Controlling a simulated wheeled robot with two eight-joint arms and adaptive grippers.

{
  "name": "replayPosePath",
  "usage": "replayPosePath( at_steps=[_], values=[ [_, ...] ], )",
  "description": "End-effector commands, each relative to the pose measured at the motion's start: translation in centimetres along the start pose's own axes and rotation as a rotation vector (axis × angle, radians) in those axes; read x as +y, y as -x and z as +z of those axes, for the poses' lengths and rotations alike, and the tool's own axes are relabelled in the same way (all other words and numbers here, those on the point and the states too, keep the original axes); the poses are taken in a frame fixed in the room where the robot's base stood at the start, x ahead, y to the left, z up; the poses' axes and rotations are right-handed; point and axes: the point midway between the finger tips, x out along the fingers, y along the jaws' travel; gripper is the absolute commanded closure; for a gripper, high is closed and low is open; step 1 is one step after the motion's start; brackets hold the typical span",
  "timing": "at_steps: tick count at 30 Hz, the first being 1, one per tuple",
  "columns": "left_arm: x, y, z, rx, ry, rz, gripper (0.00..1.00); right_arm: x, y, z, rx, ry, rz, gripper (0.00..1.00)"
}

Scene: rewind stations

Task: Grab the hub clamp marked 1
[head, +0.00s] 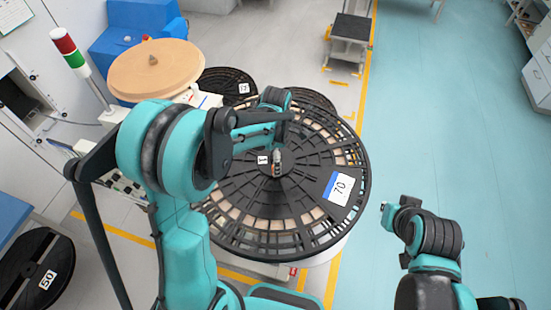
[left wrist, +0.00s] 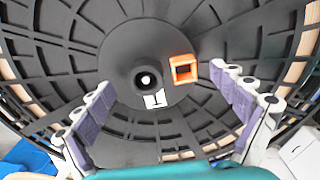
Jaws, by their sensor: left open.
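A small orange block with a square recess, which I take for the hub clamp (left wrist: 183,57), sits beside the hub hole of a big black reel (left wrist: 120,140) in the left wrist view. A white label marked 1 (left wrist: 155,100) lies just below the hole; it also shows in the head view (head: 263,160). There the clamp (head: 277,156) is small, with orange just visible. My left gripper (head: 285,117) is above the reel. In the left wrist view its fingers (left wrist: 161,78) are spread wide, with clamp and label between them and nothing held. My right gripper (head: 387,208) is right of the reel, its fingers unclear.
The reel carries a label 70 (head: 340,188). A wooden disc (head: 155,70) and another black reel (head: 228,82) are behind it. A signal tower (head: 70,52) stands at upper left. A reel marked 50 (head: 40,262) is at lower left. The teal floor at right is clear.

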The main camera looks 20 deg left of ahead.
Motion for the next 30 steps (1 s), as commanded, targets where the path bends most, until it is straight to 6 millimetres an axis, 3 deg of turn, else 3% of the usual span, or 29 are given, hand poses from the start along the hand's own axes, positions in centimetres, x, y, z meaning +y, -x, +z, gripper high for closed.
replayPosePath(
  at_steps=[3, 11, 18, 30],
  values=[
    [-0.02, -1.11, -0.02, 0.0, 0.0, 0.0, 0.04, 0.0, 0.06, -0.03, 0.0, 0.0, 0.0, 1.0],
    [-0.06, -1.33, -0.05, 0.0, 0.0, 0.0, 0.07, 0.0, 0.04, -0.01, 0.0, 0.0, 0.0, 1.0],
    [-0.05, -1.31, -0.05, 0.0, 0.0, 0.0, 0.7, 0.0, 0.04, -0.02, 0.0, 0.0, 0.0, 1.0],
    [-0.04, -0.7, -0.04, 0.0, 0.0, 0.0, 0.71, 0.0, -0.02, 0.03, 0.0, 0.0, 0.0, 1.0]
  ],
)
